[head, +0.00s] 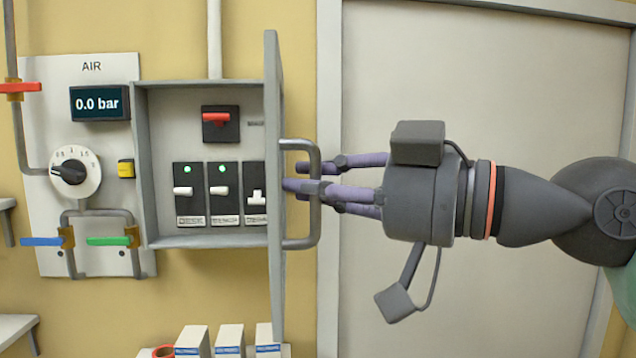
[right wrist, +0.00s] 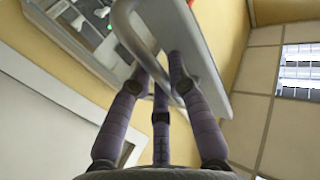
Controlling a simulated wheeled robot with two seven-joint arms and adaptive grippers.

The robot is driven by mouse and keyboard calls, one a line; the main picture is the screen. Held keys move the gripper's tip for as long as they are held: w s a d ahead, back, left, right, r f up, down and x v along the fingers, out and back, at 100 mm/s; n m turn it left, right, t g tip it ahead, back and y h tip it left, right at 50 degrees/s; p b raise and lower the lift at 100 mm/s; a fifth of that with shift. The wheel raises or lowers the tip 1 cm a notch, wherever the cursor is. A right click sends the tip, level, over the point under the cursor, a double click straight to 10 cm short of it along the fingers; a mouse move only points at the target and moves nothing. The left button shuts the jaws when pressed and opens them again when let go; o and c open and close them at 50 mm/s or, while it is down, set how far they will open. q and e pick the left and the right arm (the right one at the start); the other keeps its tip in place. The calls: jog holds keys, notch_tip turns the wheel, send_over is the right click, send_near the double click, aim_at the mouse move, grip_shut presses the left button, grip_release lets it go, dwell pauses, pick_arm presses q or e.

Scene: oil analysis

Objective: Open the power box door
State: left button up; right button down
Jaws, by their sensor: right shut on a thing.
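The power box (head: 200,165) is a grey box on the wall with its inside exposed. Its door (head: 273,200) stands open at the right side, swung out and seen nearly edge-on. The door's grey bar handle (head: 316,195) faces right. My right gripper (head: 300,180) comes in from the right with its purple fingers around the handle, shut on it. In the right wrist view, the fingers (right wrist: 165,85) close about the handle (right wrist: 140,45) in front of the door (right wrist: 205,60). My left gripper is not in view.
Inside the box are a red switch (head: 220,122) and several breakers, two with green lights. The air panel (head: 91,150) with dial and levers is at left. Small boxes (head: 230,342) stand below. A large pale door (head: 480,60) is behind my right arm.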

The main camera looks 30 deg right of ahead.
jog(key=c, duration=1.2)
grip_release()
jog(key=shift+w, duration=0.1)
jog(key=shift+o, duration=0.2)
jog(key=v, duration=0.7)
jog(key=shift+s, duration=0.25)
jog(key=shift+d, duration=0.1)
